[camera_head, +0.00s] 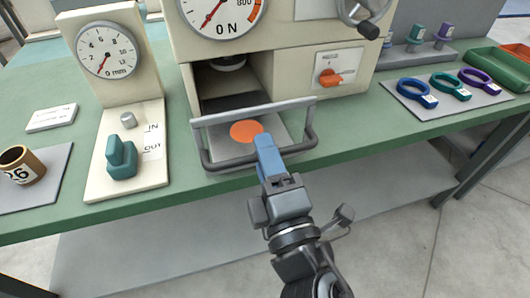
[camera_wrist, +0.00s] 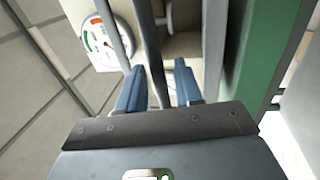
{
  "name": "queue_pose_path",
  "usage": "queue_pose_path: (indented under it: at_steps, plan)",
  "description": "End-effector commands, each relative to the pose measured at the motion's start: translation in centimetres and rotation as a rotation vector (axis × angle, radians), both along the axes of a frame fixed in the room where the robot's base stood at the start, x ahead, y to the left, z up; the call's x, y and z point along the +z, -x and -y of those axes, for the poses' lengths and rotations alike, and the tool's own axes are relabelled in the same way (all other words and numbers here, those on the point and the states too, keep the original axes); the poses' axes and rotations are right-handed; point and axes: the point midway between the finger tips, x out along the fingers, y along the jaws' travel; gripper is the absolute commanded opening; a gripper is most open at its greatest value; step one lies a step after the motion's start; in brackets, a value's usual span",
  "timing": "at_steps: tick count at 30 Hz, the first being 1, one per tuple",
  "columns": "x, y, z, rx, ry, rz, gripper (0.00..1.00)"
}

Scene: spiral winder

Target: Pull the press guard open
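The press guard (camera_head: 221,117) is a light grey frame across the front of the press opening. A dark grey bar handle (camera_head: 228,164) runs along its lower front. An orange disc (camera_head: 246,131) lies on the grey plate behind it. My gripper (camera_head: 265,143) is at the handle, right of its middle, with blue fingers. In the wrist view, the fingers of my gripper (camera_wrist: 159,88) stand apart with a grey bar (camera_wrist: 151,55) between them. A gap shows beside the bar, so the fingers are not closed on it. The fingertips partly hide the handle in the head view.
A gauge stand (camera_head: 107,52) with a teal block (camera_head: 121,157) is at left. A brown cup (camera_head: 22,166) stands far left. Coloured rings (camera_head: 416,93) lie at right. The floor in front is open.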

Motion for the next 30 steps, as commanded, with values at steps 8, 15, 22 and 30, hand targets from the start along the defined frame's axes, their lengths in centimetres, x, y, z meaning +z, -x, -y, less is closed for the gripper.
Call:
queue_pose_path:
  at_steps: [8,15,22,30]
  plan:
    - [-1.3,4.0,1.2,-0.001,0.000,-0.003,0.35]
    - [-1.6,6.4,1.8,0.000,0.001,-0.002,0.35]
    - [-1.5,6.9,2.0,0.000,0.000,-0.002,0.35]
    - [-1.5,6.9,2.0,0.000,0.000,-0.001,0.35]
